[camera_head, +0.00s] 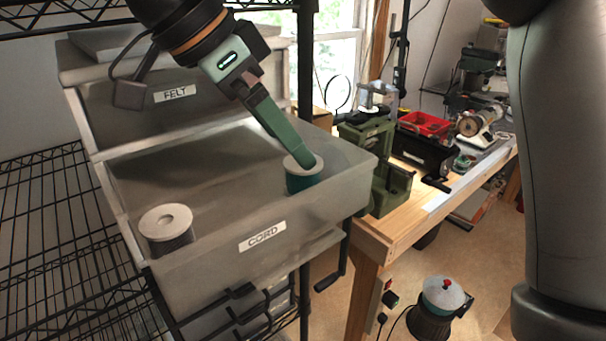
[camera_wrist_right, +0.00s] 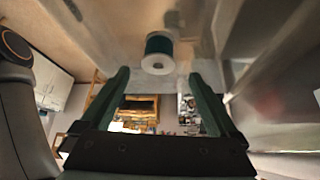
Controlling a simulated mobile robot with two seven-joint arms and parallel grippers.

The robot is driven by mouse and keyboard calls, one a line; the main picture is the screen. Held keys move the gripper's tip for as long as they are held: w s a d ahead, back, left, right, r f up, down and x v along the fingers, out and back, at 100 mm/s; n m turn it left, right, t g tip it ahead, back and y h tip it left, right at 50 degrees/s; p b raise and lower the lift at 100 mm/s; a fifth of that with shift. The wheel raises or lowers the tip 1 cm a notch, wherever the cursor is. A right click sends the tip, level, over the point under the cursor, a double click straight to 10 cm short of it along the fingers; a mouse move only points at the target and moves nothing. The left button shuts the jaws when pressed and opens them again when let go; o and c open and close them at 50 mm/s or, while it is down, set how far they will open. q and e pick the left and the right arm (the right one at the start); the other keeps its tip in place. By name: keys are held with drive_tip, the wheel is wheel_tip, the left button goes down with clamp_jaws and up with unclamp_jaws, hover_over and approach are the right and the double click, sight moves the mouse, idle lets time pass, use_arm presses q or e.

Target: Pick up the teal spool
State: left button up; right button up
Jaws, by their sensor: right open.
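The teal spool (camera_head: 304,183), with a pale top flange, stands upright in the right corner of the grey bin labelled CORD (camera_head: 205,272). My right gripper (camera_head: 306,163), with green fingers, reaches down into the bin and overlaps the spool's top in the head view. In the right wrist view the spool (camera_wrist_right: 159,45) lies ahead, centred between the tips of the open right gripper (camera_wrist_right: 159,76). The jaws look empty, and I cannot tell whether the fingers touch the spool. My left gripper is not in view.
A dark spool with a pale flange (camera_head: 167,226) stands in the left front corner of the same bin. A bin labelled FELT (camera_head: 115,110) sits behind. A wooden workbench (camera_head: 400,225) with tools is at the right. Wire shelving (camera_head: 50,215) is at the left.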

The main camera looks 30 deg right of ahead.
sight(303, 177)
drive_tip(key=shift+b+x, duration=0.9)
drive_tip(key=shift+x, duration=2.05)
drive_tip(key=shift+s+a+f, duration=0.1)
drive_tip(key=shift+s+a, duration=0.05)
drive_tip(key=shift+a, duration=0.05)
drive_tip(key=shift+c, duration=0.2)
drive_tip(key=c, duration=1.4)
